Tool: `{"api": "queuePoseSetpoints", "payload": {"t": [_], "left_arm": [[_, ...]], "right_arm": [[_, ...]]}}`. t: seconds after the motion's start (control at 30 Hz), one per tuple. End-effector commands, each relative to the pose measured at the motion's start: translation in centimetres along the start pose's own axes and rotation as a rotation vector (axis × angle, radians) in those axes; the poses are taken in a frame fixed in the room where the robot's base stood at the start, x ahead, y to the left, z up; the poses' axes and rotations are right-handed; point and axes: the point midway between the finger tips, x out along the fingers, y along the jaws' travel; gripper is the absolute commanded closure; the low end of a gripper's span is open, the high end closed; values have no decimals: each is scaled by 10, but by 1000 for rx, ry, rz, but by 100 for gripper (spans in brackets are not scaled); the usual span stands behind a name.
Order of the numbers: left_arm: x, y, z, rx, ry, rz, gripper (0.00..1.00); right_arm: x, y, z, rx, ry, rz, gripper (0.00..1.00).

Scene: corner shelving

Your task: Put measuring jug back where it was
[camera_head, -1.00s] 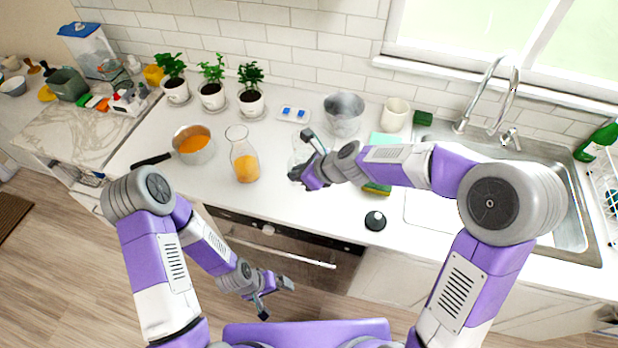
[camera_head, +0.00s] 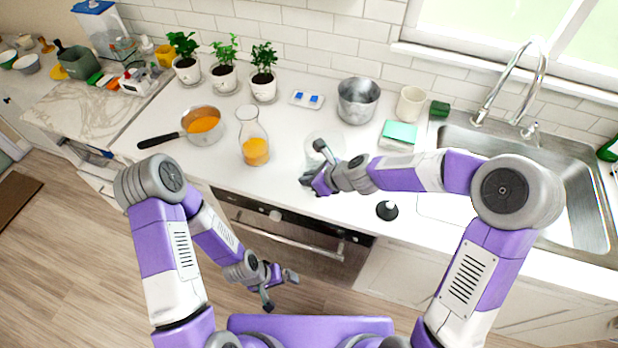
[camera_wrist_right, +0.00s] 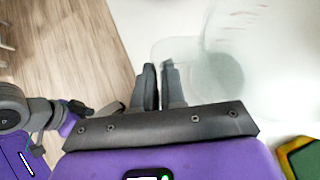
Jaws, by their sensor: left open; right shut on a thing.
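The measuring jug (camera_head: 318,141) is clear and faint in the head view, over the counter right of the carafe. In the right wrist view the clear jug (camera_wrist_right: 235,45) shows reddish marks on its wall. My right gripper (camera_head: 314,172) is shut on the jug's handle side; its fingertips also show in the wrist view (camera_wrist_right: 159,68). The jug looks upright, but I cannot tell whether its base touches the counter. My left gripper (camera_head: 280,290) is open and empty, low in front of the oven.
A carafe of orange liquid (camera_head: 254,150) and a saucepan (camera_head: 203,125) stand to the left. A metal pot (camera_head: 358,100), a cream cup (camera_head: 410,103) and a green-topped box (camera_head: 399,136) stand behind. A black-knobbed item (camera_head: 387,210) lies near the front edge.

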Motion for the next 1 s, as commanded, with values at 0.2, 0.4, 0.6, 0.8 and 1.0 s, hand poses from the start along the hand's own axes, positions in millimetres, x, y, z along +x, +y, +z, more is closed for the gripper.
{"api": "queuePoseSetpoints", "payload": {"t": [0.2,0.4,0.6,0.8,1.0], "left_arm": [[2,-1,0,0,0,0,0],[2,-1,0,0,0,0,0],[-3,1,0,0,0,0,0],[-5,2,0,0,0,0,0],[-12,4,1,0,0,0,0]], "right_arm": [[1,0,-2,0,1,0,65],[1,0,-1,0,0,0,64],[-3,0,2,0,0,-1,64],[-36,-2,1,0,0,-6,64],[-78,-2,2,-1,0,-6,64]]}}
